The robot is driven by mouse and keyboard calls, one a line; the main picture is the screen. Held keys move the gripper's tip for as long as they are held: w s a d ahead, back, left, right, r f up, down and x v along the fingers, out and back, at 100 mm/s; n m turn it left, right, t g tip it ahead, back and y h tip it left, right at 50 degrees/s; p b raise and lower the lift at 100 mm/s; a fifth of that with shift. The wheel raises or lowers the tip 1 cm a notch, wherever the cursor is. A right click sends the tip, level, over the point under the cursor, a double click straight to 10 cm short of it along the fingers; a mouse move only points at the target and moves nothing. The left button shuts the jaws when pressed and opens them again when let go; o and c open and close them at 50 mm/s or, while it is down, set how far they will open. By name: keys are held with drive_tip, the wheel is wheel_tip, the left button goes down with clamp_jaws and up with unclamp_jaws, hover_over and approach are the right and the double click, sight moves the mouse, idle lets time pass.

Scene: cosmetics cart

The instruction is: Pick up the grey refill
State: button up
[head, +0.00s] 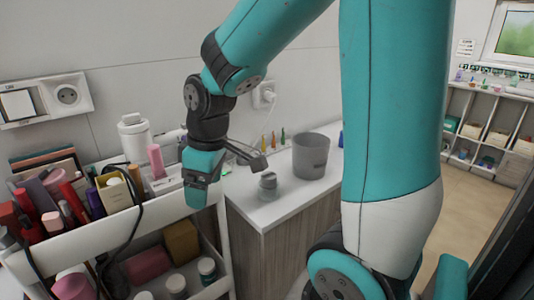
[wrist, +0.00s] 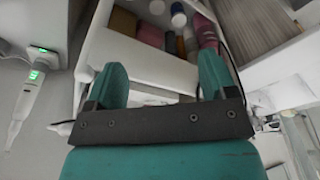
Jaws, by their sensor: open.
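A small grey lidded container (head: 268,186), which looks like the grey refill, stands upright on the white counter (head: 250,205). I cannot read any label on it. My gripper (head: 197,190) is left of it, above the right side of the cart, pointing down and apart from the container. In the wrist view my gripper (wrist: 161,78) shows two teal fingers spread wide with nothing held between them. The container cannot be made out in the wrist view.
A larger grey bin (head: 310,157) stands behind and right of the container. The white cart (head: 115,240) on the left is crowded with cosmetics, including a white bottle (head: 134,137). A cable hangs over its rim. Small coloured bottles stand at the counter's back. The counter front is clear.

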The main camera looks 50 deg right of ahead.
drive_tip(key=w+d+r+n+p, duration=0.1)
drive_tip(key=d+r, duration=0.1)
drive_tip(key=d, duration=0.4)
drive_tip(key=w+d+r+n+p, duration=0.1)
drive_tip(key=w+d+r+n, duration=0.1)
drive_tip(key=d, duration=0.3)
drive_tip(key=n+g+h+p, duration=0.1)
drive_tip(key=n+g+p, duration=0.1)
drive_tip(key=n, duration=0.2)
approach(268, 176)
drive_tip(key=f, duration=0.1)
drive_tip(key=f+p, duration=0.1)
drive_tip(key=f, duration=0.1)
drive_tip(key=f+p, duration=0.1)
drive_tip(key=f, duration=0.1)
drive_tip(key=shift+s+d+f, duration=0.15)
drive_tip(key=shift+d+f, duration=0.05)
drive_tip(key=shift+d, duration=0.1)
drive_tip(key=shift+a+f+p, duration=0.2)
drive_tip(key=shift+f+p, duration=0.7)
drive_tip(key=shift+f, duration=1.75)
drive_tip(key=c, duration=1)
